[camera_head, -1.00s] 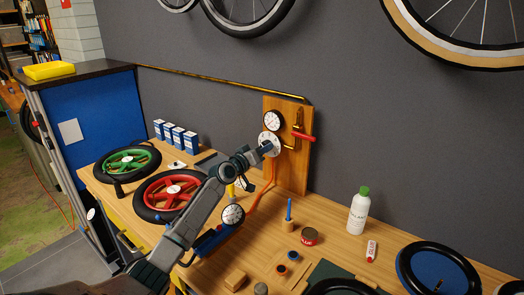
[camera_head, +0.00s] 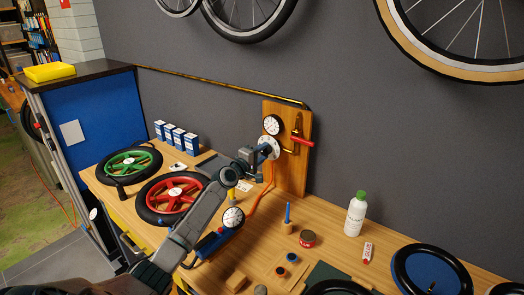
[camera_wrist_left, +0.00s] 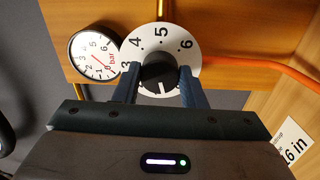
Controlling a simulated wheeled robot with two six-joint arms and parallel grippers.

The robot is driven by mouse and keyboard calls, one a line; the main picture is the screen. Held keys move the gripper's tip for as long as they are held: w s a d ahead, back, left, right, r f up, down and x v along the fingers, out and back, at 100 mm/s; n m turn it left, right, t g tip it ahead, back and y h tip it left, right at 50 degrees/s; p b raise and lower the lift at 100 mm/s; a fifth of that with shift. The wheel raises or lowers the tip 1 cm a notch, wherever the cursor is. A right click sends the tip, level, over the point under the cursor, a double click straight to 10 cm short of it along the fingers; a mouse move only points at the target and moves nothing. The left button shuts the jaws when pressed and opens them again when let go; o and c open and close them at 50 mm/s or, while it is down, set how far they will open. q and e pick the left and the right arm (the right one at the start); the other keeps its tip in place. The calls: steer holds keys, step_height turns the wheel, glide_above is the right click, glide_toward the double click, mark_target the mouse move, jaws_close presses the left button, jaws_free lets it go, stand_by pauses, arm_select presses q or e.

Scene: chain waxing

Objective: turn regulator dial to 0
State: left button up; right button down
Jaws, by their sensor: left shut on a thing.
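The regulator dial (camera_head: 274,143) is a white disc on the upright wooden board, below a round gauge (camera_head: 271,125). In the left wrist view the dial (camera_wrist_left: 185,40) shows the numbers 3, 4, 5 and 6 along its upper part; its lower part is hidden. A black knob (camera_wrist_left: 158,72) sits at its centre, with a white mark on its lower side. My left gripper (camera_wrist_left: 158,80) is shut on this knob, one blue finger on each side. The gauge beside it (camera_wrist_left: 95,55) is marked "bar". My right gripper is not in view.
A red-handled valve (camera_head: 302,140) sits right of the dial. An orange hose (camera_head: 264,192) hangs below. Red (camera_head: 172,193) and green (camera_head: 130,161) wheels lie left on the bench. A white bottle (camera_head: 355,214) stands right.

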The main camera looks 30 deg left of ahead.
arm_select(q)
steer(key=n+p, duration=0.2)
steer(key=n, duration=0.4)
steer(key=shift+r+p, duration=0.1)
steer(key=shift+p, duration=0.2)
stand_by(0.4)
steer(key=o, duration=1)
steer(key=s, duration=0.3)
steer(key=s+p, duration=0.1)
steer(key=s, duration=0.3)
steer(key=s+p, duration=0.1)
steer(key=s, duration=0.2)
steer(key=shift+s+a, duration=0.3)
steer(key=shift+s, duration=0.1)
steer(key=shift+f, duration=0.25)
